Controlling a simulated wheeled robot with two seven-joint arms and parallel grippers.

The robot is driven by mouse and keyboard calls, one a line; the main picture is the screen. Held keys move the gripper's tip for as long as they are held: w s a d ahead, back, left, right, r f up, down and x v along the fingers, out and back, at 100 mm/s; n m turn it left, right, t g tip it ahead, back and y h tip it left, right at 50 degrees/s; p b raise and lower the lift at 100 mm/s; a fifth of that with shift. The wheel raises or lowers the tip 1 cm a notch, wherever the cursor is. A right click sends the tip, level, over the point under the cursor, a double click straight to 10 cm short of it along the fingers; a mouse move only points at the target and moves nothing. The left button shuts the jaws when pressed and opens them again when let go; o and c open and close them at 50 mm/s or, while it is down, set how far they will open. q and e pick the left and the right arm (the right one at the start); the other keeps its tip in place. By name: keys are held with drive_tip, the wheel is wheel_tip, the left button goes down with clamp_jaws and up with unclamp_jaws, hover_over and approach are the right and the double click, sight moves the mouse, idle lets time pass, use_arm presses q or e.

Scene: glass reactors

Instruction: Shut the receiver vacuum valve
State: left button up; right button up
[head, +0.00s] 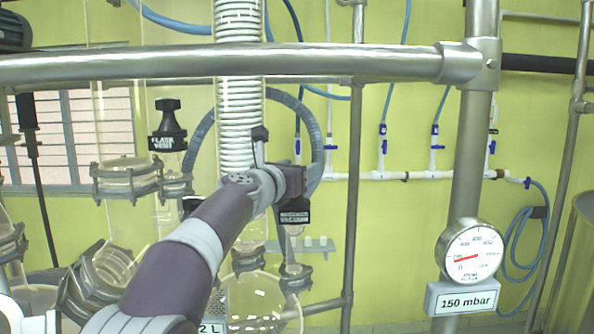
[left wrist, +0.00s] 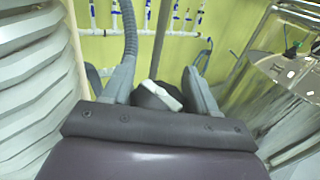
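The receiver vacuum valve, with a black label (head: 295,217) whose text is partly legible, is on the glassware in the middle of the head view. My left arm hides most of it there. My left gripper (head: 290,180) is at the valve, just above the label. In the left wrist view, a black knob with a white stripe (left wrist: 158,95) sits between the two fingers of my left gripper (left wrist: 165,85). The fingers stand wide apart on either side of it; whether they touch it is unclear. My right gripper is in neither view.
A pressure gauge (head: 472,256) with a 150 mbar sign (head: 462,299) is on the right post. A black flask vent valve (head: 168,127) stands left of a white ribbed hose (head: 239,110). A metal rail (head: 340,65) crosses above my arm.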

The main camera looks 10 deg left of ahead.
use_arm(q)
drive_tip(key=shift+w, duration=0.15)
drive_tip(key=shift+f, duration=0.1)
drive_tip(key=shift+s+b, duration=0.4)
drive_tip(key=shift+s, duration=0.05)
drive_tip(key=b+v, duration=0.4)
drive_tip(key=v, duration=0.8)
drive_tip(key=shift+w, duration=0.1)
